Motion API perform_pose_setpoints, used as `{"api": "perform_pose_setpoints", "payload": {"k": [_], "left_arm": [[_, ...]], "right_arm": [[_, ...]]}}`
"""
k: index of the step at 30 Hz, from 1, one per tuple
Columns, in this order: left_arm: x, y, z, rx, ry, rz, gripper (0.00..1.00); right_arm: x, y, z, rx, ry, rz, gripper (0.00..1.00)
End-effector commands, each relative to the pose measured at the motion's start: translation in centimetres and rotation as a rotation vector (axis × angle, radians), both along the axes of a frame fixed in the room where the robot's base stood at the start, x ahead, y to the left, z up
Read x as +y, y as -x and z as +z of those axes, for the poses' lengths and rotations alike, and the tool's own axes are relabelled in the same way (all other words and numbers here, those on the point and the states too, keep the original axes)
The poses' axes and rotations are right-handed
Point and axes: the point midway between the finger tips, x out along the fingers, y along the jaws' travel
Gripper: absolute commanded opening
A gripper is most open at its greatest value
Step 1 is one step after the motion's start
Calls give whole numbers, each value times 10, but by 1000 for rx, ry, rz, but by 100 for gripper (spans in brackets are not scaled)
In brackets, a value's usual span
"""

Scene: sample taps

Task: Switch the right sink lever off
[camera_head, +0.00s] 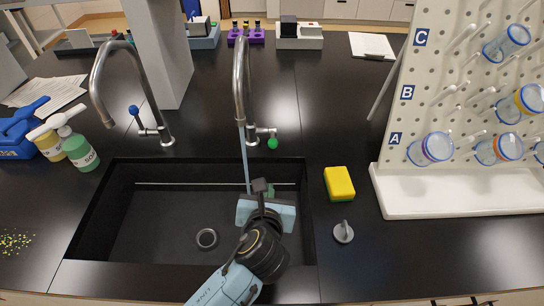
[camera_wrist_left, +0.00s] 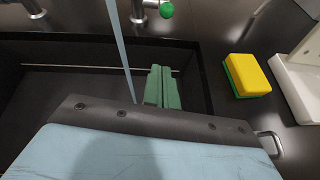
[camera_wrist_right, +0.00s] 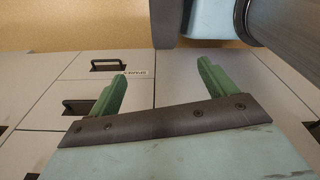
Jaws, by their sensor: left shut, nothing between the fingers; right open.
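The right sink tap (camera_head: 241,85) is a tall metal gooseneck behind the black sink, with a stream of water (camera_head: 245,160) falling from it. Its lever ends in a green knob (camera_head: 272,143), which also shows at the top of the left wrist view (camera_wrist_left: 166,9). My left gripper (camera_head: 268,190) is over the sink, below and in front of that lever and apart from it. Its green fingers (camera_wrist_left: 162,85) are shut together with nothing between them. My right gripper (camera_wrist_right: 158,85) shows only in the right wrist view, open and empty in front of pale cabinet drawers.
The left tap (camera_head: 112,80) has a blue-knobbed lever (camera_head: 134,111). A yellow and green sponge (camera_head: 339,183) and a grey plug (camera_head: 343,232) lie right of the sink (camera_head: 150,215). A white pegboard rack (camera_head: 450,190) stands farther right. Soap bottles (camera_head: 80,148) stand at left.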

Motion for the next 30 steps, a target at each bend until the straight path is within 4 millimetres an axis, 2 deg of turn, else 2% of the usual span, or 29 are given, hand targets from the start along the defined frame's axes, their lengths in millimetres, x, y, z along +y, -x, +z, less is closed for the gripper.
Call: {"api": "perform_pose_setpoints", "payload": {"k": [1,5,17,23,30], "left_arm": [[0,0,-9,-1,-1,-1,0],[0,-1,-13,-1,-1,-1,0],[0,-3,-13,0,1,1,0],[-1,-26,-24,0,1,3,0],[-3,-72,-45,0,1,3,0]], "right_arm": [[0,12,-10,16,0,0,84],[-2,33,-15,48,3,0,84],[-1,30,-14,43,3,0,84],[-1,23,-19,33,2,0,84],[-2,24,-31,33,3,0,84]]}}
